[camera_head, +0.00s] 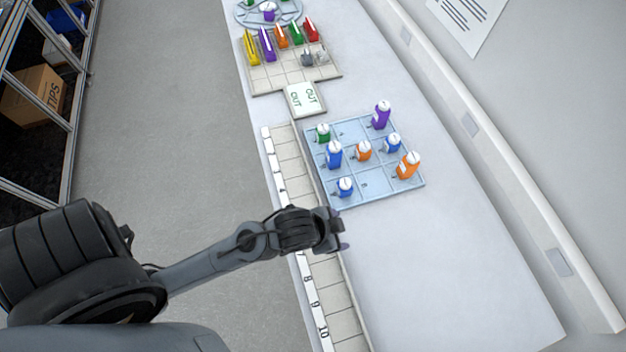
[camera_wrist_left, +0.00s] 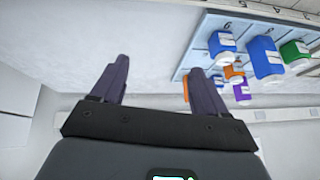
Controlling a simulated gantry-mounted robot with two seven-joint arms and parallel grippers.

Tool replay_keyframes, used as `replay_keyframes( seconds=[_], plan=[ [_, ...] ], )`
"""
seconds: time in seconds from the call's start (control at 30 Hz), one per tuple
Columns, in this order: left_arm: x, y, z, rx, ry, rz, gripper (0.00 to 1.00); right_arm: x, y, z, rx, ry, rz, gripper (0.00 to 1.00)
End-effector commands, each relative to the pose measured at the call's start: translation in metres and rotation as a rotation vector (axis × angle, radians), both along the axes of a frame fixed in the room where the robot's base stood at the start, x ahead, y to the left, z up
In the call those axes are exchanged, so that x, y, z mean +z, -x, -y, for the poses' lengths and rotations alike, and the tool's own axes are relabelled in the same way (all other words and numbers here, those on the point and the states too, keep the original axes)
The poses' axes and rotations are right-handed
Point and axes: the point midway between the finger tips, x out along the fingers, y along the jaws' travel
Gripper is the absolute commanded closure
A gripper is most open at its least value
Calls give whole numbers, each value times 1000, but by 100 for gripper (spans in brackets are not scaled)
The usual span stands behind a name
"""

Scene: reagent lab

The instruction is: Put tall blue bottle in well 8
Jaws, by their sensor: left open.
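The tall blue bottle (camera_head: 334,158) with a white cap stands in the left column of the light-blue tray (camera_head: 379,192). In the left wrist view the tall blue bottle (camera_wrist_left: 265,60) is at the upper right. A long numbered strip of pale wells runs along the bench edge, with well 8 (camera_head: 326,274) below my left arm. My left gripper (camera_head: 340,233) is open and empty, just below the tray and apart from the bottle. Its two fingers (camera_wrist_left: 159,70) are spread in the left wrist view. My arm hides part of the strip above well 8.
A short blue bottle (camera_head: 345,188) stands between the gripper and the tall one. Green (camera_head: 323,134), orange (camera_head: 364,151) and purple (camera_head: 381,117) bottles share the tray. A rack (camera_head: 265,77) with coloured items lies farther up. The bench right of the gripper (camera_head: 430,260) is clear.

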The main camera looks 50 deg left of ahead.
Motion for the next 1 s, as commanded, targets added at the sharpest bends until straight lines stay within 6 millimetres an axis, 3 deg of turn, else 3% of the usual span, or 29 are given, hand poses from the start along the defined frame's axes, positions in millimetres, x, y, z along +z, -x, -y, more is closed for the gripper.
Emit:
replay_keyframes(
  seconds=[0.03, 0.1, 0.3, 0.77, 1.0],
  plan=[
    [-5, 19, -18, 79, 11, -60, 26, 0, 0, 0, 0, 0, 0, 26],
    [-10, 40, -37, 166, 16, -124, 26, 0, 0, 0, -1, -1, 0, 26],
    [-15, 75, -67, 300, 21, -226, 26, 0, 0, -1, -3, -5, -1, 26],
    [-11, 79, -71, 315, 21, -238, 26, 5, 0, -3, -7, -12, -1, 26],
    [27, 79, -70, 314, 22, -239, 26, 42, 0, -3, -7, -10, -3, 26]
  ],
)
